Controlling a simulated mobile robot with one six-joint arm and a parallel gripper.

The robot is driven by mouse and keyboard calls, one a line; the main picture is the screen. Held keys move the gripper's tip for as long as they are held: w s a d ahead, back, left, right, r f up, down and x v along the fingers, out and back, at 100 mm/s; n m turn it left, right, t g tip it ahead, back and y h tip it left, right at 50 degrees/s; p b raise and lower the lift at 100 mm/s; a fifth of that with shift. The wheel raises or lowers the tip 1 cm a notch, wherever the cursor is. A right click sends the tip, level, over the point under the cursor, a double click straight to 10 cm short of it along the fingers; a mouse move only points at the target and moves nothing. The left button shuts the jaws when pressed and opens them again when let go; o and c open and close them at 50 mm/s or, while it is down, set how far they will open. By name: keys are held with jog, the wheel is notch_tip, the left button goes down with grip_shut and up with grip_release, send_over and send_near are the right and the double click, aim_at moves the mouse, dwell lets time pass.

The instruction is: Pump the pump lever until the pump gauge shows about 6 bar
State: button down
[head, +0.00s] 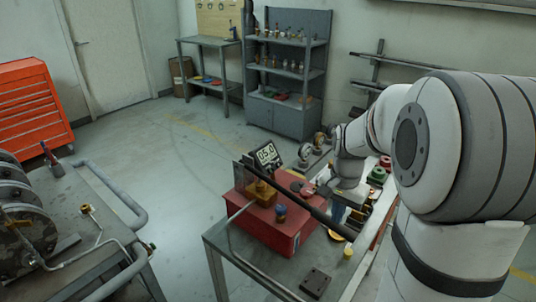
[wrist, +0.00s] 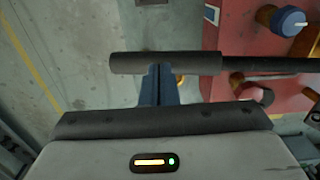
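The red pump (head: 265,225) stands on a grey workbench; part of it also shows in the wrist view (wrist: 240,40). The dark pump lever (head: 300,201) slopes down to the right across the pump. Its thicker black grip (wrist: 130,63) lies across the wrist view. My gripper (wrist: 161,72) has its blue fingers together, with the tips at the grip; I see no grip held between them. In the head view the blue fingers (head: 338,213) are partly hidden behind the lever.
A blue knob (head: 281,211) sits on the pump. Colored round parts (head: 376,176) stand right of my gripper. A cart (head: 85,225) with a grey rail is at the left, and a shelf (head: 285,75) stands behind. Open floor lies between the cart and workbench.

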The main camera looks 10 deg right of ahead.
notch_tip(320, 180, up, 12)
jog(key=p, duration=0.9)
jog(key=shift+r, duration=0.2)
jog(key=shift+f, duration=0.1)
jog(key=shift+f+b, duration=1.6)
jog(key=shift+f, duration=0.85)
jog(key=shift+r, duration=0.1)
notch_tip(320, 180, up, 5)
jog(key=p, duration=0.4)
jog(key=shift+f+b, duration=0.45)
jog(key=shift+f, duration=0.1)
